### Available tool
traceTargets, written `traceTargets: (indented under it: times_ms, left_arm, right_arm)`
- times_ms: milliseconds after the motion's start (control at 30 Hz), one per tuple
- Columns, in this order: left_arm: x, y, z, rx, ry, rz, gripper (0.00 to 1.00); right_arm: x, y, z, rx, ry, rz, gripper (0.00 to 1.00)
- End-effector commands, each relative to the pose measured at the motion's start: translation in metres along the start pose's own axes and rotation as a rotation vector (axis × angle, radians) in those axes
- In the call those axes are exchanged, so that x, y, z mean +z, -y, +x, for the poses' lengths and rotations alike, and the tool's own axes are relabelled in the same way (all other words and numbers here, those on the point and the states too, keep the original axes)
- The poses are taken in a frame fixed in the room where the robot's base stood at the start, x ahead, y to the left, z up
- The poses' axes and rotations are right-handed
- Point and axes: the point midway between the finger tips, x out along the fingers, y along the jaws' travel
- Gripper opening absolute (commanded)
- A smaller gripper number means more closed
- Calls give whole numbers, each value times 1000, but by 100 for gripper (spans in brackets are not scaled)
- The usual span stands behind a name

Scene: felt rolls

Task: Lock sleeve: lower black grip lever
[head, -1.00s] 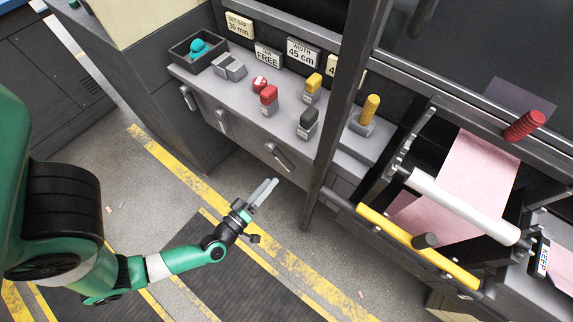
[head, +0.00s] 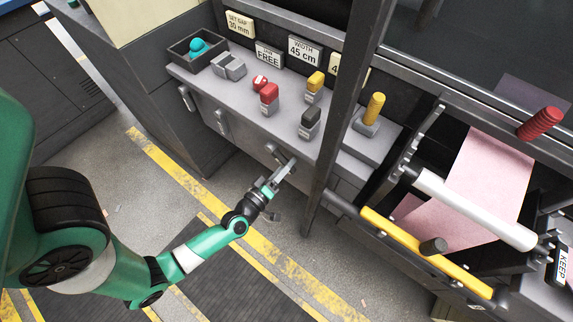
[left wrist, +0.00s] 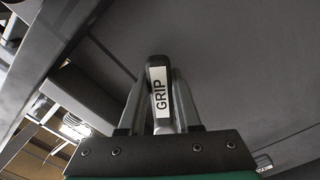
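The black grip lever (head: 279,153) is on the front face of the grey console. In the left wrist view the lever (left wrist: 160,95) has a white label reading GRIP and points toward the camera. My left gripper (head: 281,170) is at the lever. In the left wrist view its two grey fingers (left wrist: 160,110) stand one on each side of the lever, apparently open. I cannot tell whether either finger touches it. The fingertips are partly hidden beside the lever. My right gripper is in neither view.
Two similar handles (head: 188,98) (head: 222,122) are farther left on the console front. Red, yellow and black knobs (head: 310,120) stand on top. A dark post (head: 340,120) rises right of the lever. A yellow bar (head: 425,252) and pink felt (head: 482,180) are farther right.

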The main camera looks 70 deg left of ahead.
Motion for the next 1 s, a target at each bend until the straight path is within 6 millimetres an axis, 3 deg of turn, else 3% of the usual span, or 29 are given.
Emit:
traceTargets:
  times_ms: [33,133,167,1000]
  left_arm:
    - [0,0,0,0,0,0,19]
    - [0,0,0,0,0,0,1]
    - [0,0,0,0,0,0,0]
    - [0,0,0,0,-1,0,0]
  right_arm:
    - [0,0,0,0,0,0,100]
    - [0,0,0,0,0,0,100]
    - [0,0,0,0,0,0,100]
    - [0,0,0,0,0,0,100]
